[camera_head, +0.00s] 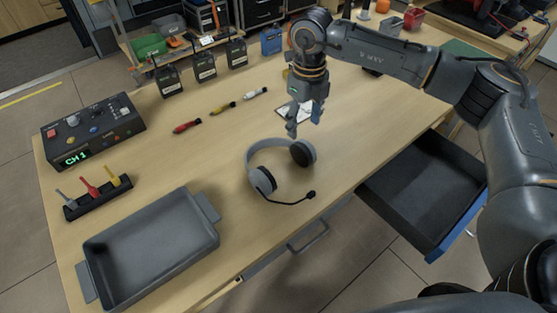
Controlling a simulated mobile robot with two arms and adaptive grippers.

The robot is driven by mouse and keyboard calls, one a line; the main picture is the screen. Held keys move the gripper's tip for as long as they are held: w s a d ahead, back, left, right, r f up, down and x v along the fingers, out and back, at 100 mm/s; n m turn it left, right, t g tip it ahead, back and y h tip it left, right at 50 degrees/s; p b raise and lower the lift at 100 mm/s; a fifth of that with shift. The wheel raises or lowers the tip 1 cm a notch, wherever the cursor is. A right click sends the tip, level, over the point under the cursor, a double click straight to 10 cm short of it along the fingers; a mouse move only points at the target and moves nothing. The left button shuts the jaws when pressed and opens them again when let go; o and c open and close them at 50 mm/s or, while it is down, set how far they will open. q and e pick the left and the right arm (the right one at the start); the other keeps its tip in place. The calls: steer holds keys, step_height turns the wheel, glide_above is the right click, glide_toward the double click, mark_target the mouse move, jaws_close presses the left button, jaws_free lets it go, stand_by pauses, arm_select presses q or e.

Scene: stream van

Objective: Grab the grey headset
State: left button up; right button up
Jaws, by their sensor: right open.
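The grey headset (256,158) lies on the wooden table, with a grey headband, two dark ear cups and a thin black microphone boom reaching toward the table's front edge. My right gripper (304,128) hangs over the table just above and behind the headset's right ear cup (303,152). It points down, is open and holds nothing. The gap between its fingertips and the headset is hard to judge from this angle. My left gripper is not in view.
A grey tray (205,236) stands front left. A control box (92,130) and a tool rack (98,197) are at the left. An open drawer (424,190) juts out at the right.

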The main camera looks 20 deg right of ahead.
mark_target(299, 142)
step_height(299, 142, down, 2)
steer(key=shift+w+f, duration=0.15)
steer(key=shift+f, duration=0.25)
steer(key=f, duration=0.2)
steer(key=f+p, duration=0.1)
steer(key=f, duration=0.1)
steer(key=shift+a+f, duration=0.1)
steer(key=shift+a, duration=0.3)
steer(key=shift+f, duration=0.5)
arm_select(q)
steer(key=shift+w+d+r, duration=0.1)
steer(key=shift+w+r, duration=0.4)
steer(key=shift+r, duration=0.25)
arm_select(e)
jaws_close()
